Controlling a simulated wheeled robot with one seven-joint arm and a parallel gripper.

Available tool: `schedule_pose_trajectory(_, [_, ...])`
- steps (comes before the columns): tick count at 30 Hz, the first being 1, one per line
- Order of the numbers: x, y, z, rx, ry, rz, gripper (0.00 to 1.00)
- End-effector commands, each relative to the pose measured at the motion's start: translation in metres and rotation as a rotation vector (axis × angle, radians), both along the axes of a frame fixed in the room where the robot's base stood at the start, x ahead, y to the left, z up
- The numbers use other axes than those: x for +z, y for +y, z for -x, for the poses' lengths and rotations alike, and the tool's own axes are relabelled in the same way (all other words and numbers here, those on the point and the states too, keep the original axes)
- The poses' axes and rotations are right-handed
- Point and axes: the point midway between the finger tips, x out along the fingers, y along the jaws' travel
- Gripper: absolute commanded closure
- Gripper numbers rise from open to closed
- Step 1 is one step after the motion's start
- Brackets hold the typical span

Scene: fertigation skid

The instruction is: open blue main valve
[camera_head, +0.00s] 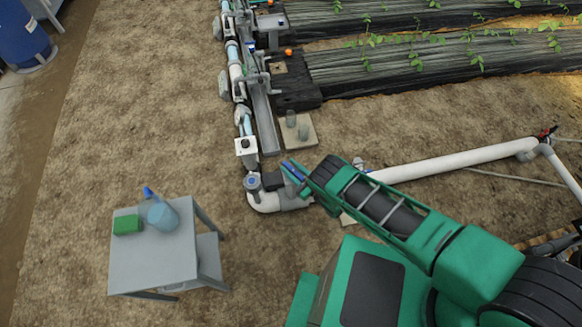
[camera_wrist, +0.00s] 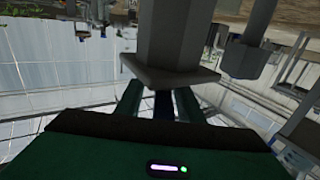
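My gripper (camera_head: 292,172) reaches over the pipe corner in the head view, beside the white elbow. Blue strips show at its tip; I cannot tell whether they are the valve's handle or part of the gripper. In the wrist view, its two green fingers (camera_wrist: 160,102) stand apart, with a dark blue piece (camera_wrist: 163,106) between them. No grip on it is clear. A round blue-grey cap (camera_head: 252,182) sits on the white elbow (camera_head: 264,201), left of the gripper. The main valve's body and handle position are not clearly visible, partly hidden by my gripper.
A grey side table (camera_head: 155,265) holds a green block (camera_head: 127,225) and a bluish container (camera_head: 162,217). A white pipe (camera_head: 455,162) runs right. Grey posts (camera_head: 291,118) stand on a slab beyond the gripper. A grey post with a plate (camera_wrist: 170,76) looms close in the wrist view.

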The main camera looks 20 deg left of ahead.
Motion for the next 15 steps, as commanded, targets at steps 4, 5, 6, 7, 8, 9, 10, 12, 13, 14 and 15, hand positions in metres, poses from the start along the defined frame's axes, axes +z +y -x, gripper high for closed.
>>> schedule_pose_trajectory(4, [-0.001, -0.021, 0.01, -0.001, 0.002, 0.004, 0.66])
schedule_pose_trajectory(5, [-0.001, -0.026, 0.013, -0.001, 0.001, 0.004, 0.66])
schedule_pose_trajectory(6, [-0.001, -0.033, 0.016, -0.001, 0.001, 0.005, 0.66])
schedule_pose_trajectory(7, [-0.001, -0.038, 0.018, -0.001, 0.001, 0.004, 0.66])
schedule_pose_trajectory(8, [-0.001, -0.044, 0.021, -0.001, 0.001, 0.005, 0.66])
schedule_pose_trajectory(9, [-0.001, -0.05, 0.024, -0.001, 0.001, 0.004, 0.66])
schedule_pose_trajectory(10, [-0.002, -0.055, 0.027, -0.001, 0.001, 0.005, 0.66])
schedule_pose_trajectory(12, [-0.002, -0.066, 0.032, -0.001, 0.001, 0.005, 0.66])
schedule_pose_trajectory(13, [-0.001, -0.07, 0.034, -0.001, 0.001, 0.005, 0.66])
schedule_pose_trajectory(14, [-0.002, -0.074, 0.035, -0.002, 0.002, 0.004, 0.66])
schedule_pose_trajectory(15, [-0.002, -0.078, 0.037, -0.002, 0.002, 0.004, 0.66])
